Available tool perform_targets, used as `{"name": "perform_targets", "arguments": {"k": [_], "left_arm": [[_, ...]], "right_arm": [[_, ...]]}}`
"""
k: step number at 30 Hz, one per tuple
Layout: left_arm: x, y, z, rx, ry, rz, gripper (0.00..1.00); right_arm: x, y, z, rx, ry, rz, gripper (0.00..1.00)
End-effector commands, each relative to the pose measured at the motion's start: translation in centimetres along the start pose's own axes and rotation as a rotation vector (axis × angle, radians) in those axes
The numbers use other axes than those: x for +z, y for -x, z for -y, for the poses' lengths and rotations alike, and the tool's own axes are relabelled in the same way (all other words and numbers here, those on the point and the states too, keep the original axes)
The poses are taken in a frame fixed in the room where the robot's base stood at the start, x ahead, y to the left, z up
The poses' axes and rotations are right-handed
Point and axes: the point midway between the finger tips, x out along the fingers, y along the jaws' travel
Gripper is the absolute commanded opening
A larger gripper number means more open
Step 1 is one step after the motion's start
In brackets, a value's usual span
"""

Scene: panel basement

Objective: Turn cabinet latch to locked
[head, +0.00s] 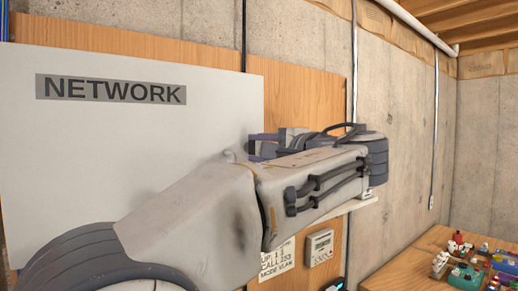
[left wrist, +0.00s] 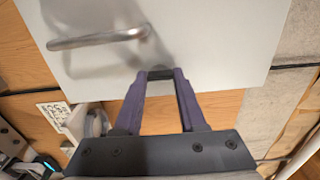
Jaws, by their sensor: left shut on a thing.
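The white cabinet (head: 130,140) marked NETWORK fills the left of the head view. Its lower part and right edge are partly covered by my left arm. My left gripper (head: 264,147) is at the cabinet's right edge. In the left wrist view, the purple fingers of the left gripper (left wrist: 160,74) are shut on a small dark piece, apparently the latch (left wrist: 159,73), at the cabinet door's edge. The latch's angle is hard to tell, as the fingers hide most of it. My right gripper is not in view.
A silver handle (left wrist: 97,38) sticks out from the door near the fingers. A wooden backboard (head: 300,95) is behind the cabinet. A thermostat-like box (head: 319,247) and a printed label (head: 277,260) are below my arm. A wooden table (head: 410,268) with small colourful items stands at right.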

Motion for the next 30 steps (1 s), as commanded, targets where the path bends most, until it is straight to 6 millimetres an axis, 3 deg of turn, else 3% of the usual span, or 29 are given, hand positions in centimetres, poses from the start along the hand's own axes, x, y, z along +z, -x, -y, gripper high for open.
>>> {"name": "perform_targets", "arguments": {"k": [1,3,15,30], "left_arm": [[0.0,0.0,-0.1,0.000,-0.002,0.000,0.47],[0.0,0.0,-0.1,0.000,-0.002,0.000,0.70],[-0.1,0.7,-0.2,0.000,0.001,-0.003,0.70],[-0.1,9.4,-0.2,0.000,0.000,-0.003,0.70]], "right_arm": [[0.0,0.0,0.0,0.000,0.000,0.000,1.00],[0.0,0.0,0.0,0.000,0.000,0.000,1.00],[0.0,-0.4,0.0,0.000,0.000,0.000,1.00],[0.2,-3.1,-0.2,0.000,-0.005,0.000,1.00]]}}
